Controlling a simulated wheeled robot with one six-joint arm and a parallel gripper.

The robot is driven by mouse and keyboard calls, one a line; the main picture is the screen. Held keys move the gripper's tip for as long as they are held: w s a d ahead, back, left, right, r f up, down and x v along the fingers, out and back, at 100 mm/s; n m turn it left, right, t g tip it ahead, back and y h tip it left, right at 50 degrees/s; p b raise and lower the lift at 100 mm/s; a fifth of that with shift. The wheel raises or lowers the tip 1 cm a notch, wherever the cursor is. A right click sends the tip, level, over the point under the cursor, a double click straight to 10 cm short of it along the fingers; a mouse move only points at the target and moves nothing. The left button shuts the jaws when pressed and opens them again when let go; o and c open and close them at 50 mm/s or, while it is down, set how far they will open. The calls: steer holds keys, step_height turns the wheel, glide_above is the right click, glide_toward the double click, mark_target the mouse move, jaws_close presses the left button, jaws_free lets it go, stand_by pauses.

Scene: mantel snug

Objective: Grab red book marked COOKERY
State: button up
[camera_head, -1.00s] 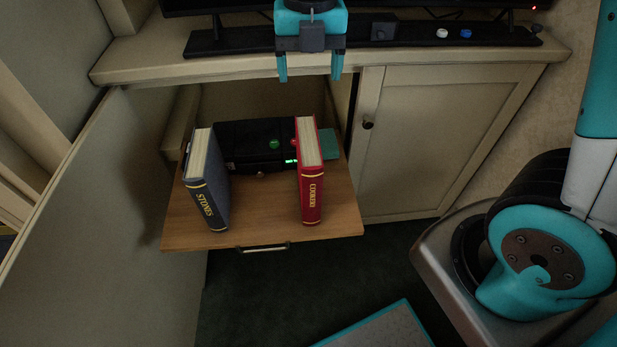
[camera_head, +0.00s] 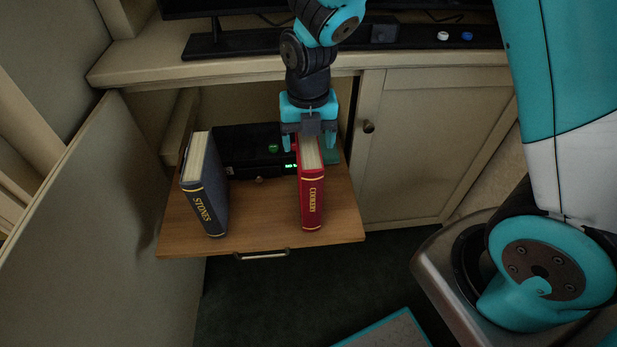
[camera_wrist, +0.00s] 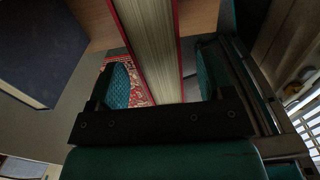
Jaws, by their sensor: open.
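The red book marked COOKERY (camera_head: 312,196) stands upright on the pulled-out wooden shelf, its lettered spine facing me. My gripper (camera_head: 309,140) is over the far part of its top edge, pointing down. The jaws are open, with one finger on each side of the book. In the wrist view the book's page block (camera_wrist: 152,45) runs between the two fingers, with gaps at the sides, so it is not clamped. The lower fingertips are partly hidden by the book in the head view.
A dark blue book marked STONES (camera_head: 205,190) stands to the left on the shelf (camera_head: 262,224). A black box (camera_head: 240,150) with green lights lies behind. An open door (camera_head: 90,190) is at left, a closed cabinet door (camera_head: 430,140) at right. The mantel (camera_head: 230,68) overhangs above.

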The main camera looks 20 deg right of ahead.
step_height(320, 180, down, 3)
steer(key=shift+r, duration=0.2)
jaws_close()
steer(key=shift+r, duration=0.1)
